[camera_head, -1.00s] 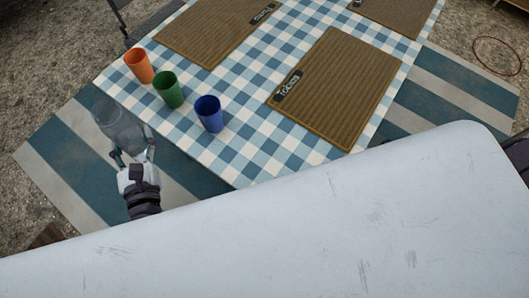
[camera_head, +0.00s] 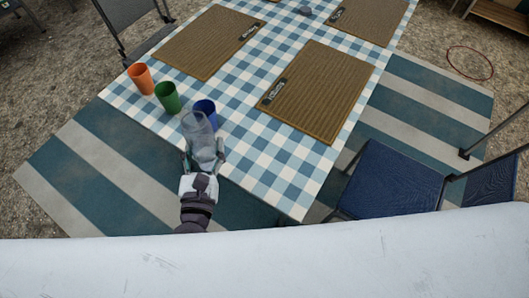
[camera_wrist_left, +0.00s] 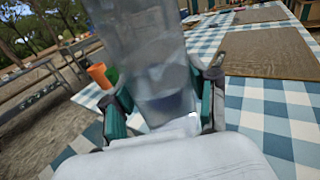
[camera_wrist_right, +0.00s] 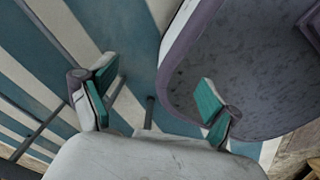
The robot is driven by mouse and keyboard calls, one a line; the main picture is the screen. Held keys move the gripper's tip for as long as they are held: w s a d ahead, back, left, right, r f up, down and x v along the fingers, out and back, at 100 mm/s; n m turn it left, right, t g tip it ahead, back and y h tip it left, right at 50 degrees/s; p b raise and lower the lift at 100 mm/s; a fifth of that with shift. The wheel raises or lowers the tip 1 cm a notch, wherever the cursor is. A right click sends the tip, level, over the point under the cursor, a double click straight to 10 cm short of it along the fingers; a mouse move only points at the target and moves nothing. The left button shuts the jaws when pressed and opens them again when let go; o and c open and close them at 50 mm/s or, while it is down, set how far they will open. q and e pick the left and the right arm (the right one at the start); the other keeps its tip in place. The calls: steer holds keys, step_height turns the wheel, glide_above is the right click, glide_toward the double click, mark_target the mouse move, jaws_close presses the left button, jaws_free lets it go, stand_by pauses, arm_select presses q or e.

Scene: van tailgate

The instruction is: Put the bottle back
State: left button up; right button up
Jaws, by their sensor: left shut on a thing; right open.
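My left gripper (camera_head: 204,160) is shut on a clear, see-through bottle (camera_head: 199,134). In the head view the bottle is at the near left edge of the checked table, in front of the blue cup. In the left wrist view the bottle (camera_wrist_left: 145,50) stands up between the two fingers and fills the middle. Whether its base touches the table is hidden. My right gripper (camera_wrist_right: 155,105) shows only in the right wrist view. It is open and empty, above the striped mat and beside a dark grey, purple-edged surface.
Orange (camera_head: 141,77), green (camera_head: 167,97) and blue (camera_head: 205,112) cups stand in a row on the blue-and-white checked table (camera_head: 262,150). Brown placemats (camera_head: 318,92) lie farther in. A blue chair (camera_head: 390,180) stands at the right. A striped mat (camera_head: 90,165) lies under the table.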

arm_select(q)
steer(key=w+d+r+m+g+h+p, duration=0.15)
steer(key=d+m+h+p, duration=0.3)
steer(key=d, duration=1.65)
arm_select(e)
step_height(320, 180, up, 6)
arm_select(q)
steer(key=shift+n+h, duration=0.35)
steer(key=shift+h, duration=0.2)
steer(key=w+a+f+b, duration=0.1)
steer(key=a+f+b, duration=0.1)
steer(key=a+f, duration=0.1)
steer(key=w+a+f+b, duration=0.2)
steer(key=a+f+b, duration=0.1)
steer(key=w+a+f+b, duration=0.2)
steer(key=a+f, duration=0.2)
steer(key=shift+w+b, duration=0.25)
steer(key=shift+b, duration=0.05)
arm_select(e)
step_height(320, 180, down, 8)
steer(key=shift+f, duration=0.2)
arm_select(q)
steer(key=shift+f+t, duration=0.1)
steer(key=shift+t, duration=0.15)
steer(key=shift+f, duration=0.15)
steer(key=o, duration=1.5)
steer(key=shift+c, duration=0.2)
arm_select(e)
steer(key=shift+f, duration=0.1)
